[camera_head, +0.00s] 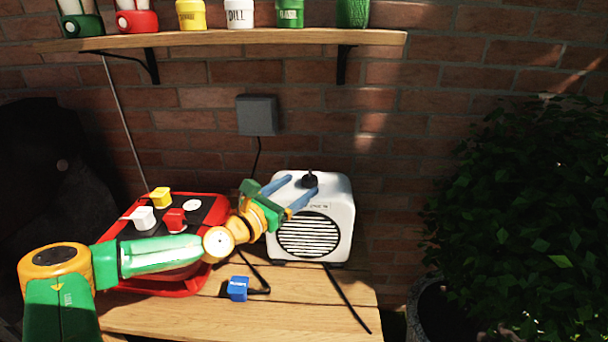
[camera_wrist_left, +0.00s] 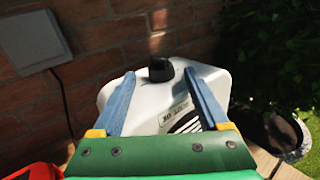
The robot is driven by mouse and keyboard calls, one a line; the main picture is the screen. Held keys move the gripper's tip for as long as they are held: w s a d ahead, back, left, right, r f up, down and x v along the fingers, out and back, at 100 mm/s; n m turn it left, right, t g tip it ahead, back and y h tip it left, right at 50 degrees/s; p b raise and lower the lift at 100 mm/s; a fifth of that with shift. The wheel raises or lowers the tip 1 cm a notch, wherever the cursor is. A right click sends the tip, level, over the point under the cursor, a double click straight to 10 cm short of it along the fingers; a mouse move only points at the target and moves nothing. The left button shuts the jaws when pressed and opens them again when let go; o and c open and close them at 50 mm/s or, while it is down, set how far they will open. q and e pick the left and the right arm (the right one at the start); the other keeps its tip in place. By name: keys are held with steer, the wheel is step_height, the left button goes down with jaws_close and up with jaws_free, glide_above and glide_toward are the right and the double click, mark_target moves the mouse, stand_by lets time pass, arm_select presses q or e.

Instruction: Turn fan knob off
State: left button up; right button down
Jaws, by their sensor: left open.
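A white fan heater (camera_head: 341,219) with a round dark grille stands on the right part of the wooden table. Its black knob (camera_head: 309,181) sits on the top face. It also shows in the left wrist view, where the fan (camera_wrist_left: 147,100) lies ahead and the knob (camera_wrist_left: 160,69) is beyond the fingertips, between their lines. My left gripper (camera_head: 302,194) is open, its two blue fingers over the fan's top at the left of the knob. In the wrist view the left gripper (camera_wrist_left: 157,82) shows empty space between its fingers. My right gripper is not in view.
A red tray (camera_head: 187,290) with yellow, white and red blocks stands at the left, partly behind my left arm. A blue block (camera_head: 237,288) and black cables lie on the wooden table (camera_head: 290,318). A shelf (camera_head: 230,40) with jars hangs above. A leafy plant (camera_head: 520,220) is at the right.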

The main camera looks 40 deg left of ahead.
mark_target(305, 182)
arm_select(q)
steer(key=shift+w+d+p, duration=0.1)
steer(key=shift+w+p, duration=0.3)
steer(key=shift+w, duration=1.1)
